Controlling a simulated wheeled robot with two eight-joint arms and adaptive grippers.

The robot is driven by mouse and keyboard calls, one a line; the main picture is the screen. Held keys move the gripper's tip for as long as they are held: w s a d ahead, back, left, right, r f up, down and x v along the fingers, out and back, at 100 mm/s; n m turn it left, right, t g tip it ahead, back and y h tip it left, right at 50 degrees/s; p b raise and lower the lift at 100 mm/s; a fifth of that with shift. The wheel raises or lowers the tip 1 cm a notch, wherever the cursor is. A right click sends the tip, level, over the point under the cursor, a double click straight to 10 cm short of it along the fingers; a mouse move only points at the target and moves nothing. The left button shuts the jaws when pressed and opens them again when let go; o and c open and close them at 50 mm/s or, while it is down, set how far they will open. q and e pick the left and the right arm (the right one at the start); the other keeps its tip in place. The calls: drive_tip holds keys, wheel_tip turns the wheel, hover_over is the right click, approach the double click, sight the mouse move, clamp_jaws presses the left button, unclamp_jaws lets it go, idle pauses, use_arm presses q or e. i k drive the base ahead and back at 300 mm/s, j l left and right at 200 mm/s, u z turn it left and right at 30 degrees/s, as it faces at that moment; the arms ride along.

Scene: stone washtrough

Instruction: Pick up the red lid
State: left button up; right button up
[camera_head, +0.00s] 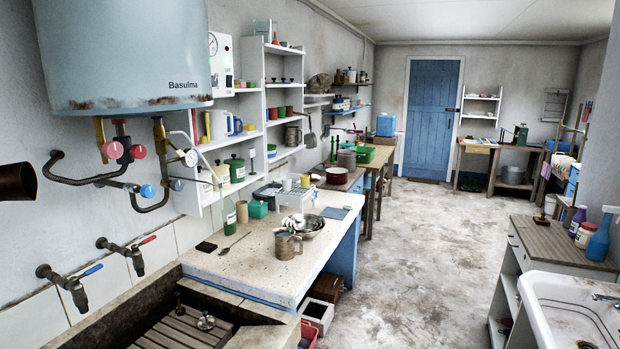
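Neither of my grippers shows in the head view, and no arm of mine can be made out.
A stone trough (105,326) is at the front left. A white sink (570,305) is at the right. The floor (410,270) between is clear.

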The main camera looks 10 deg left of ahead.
sight(313, 177)
drive_tip(key=z, duration=0.2)
drive_tip(key=i, duration=6.55)
drive_tip(key=i+l+u, duration=0.1)
drive_tip(key=i+u, duration=0.2)
drive_tip(key=i, duration=0.2)
drive_tip(key=i+l+u, duration=0.25)
drive_tip(key=i, duration=0.25)
drive_tip(key=i+l+u, duration=0.3)
drive_tip(key=i, duration=0.2)
drive_tip(key=j, duration=0.1)
